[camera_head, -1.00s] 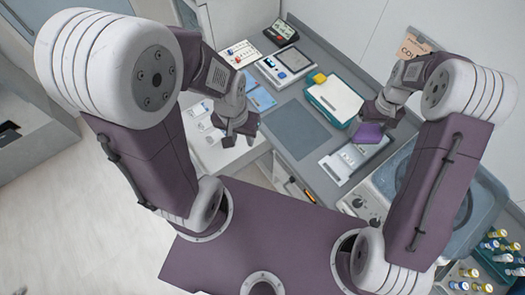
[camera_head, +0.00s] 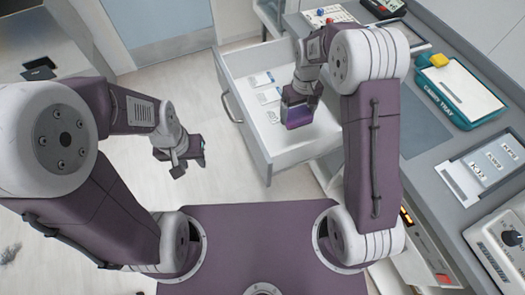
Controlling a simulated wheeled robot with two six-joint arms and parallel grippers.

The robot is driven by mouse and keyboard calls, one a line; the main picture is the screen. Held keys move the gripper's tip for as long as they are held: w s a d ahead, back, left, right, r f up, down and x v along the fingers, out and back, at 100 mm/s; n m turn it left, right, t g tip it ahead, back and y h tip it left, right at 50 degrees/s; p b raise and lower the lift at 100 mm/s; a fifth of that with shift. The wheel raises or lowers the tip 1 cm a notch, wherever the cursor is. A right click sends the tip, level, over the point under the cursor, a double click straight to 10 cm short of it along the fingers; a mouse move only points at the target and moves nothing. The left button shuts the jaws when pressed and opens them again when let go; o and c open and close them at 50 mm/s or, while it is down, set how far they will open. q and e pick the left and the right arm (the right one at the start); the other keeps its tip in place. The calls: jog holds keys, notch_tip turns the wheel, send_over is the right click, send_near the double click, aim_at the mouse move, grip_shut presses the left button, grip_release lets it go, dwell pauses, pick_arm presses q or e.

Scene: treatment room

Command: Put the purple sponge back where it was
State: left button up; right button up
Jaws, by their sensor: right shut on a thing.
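The purple sponge (camera_head: 298,116) is held in my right gripper (camera_head: 300,102), which is shut on it. It hangs above the open white drawer (camera_head: 262,150), over the drawer's interior. Whether it touches the drawer floor is hard to tell. The fingers hide part of the sponge. My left gripper (camera_head: 188,163) is open and empty, out over the floor to the left of the drawer.
Labelled white packets (camera_head: 268,95) lie in the drawer's left part. The drawer has a grey handle (camera_head: 230,108) at its front.

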jog(key=b, duration=0.5)
send_over(289, 144)
notch_tip(289, 144, down, 7)
pick_arm(q)
notch_tip(289, 144, down, 7)
pick_arm(e)
jog(key=shift+s+a, duration=0.1)
jog(key=shift+a, duration=0.05)
notch_tip(289, 144, down, 5)
jog(key=shift+f+b, duration=0.1)
jog(key=shift+b, duration=0.5)
jog(key=shift+f, duration=0.4)
notch_tip(289, 144, down, 3)
jog(key=shift+s+f+b, duration=0.1)
jog(key=shift+b, duration=0.3)
jog(key=shift+f, duration=0.3)
pick_arm(q)
jog(key=shift+f, duration=0.95)
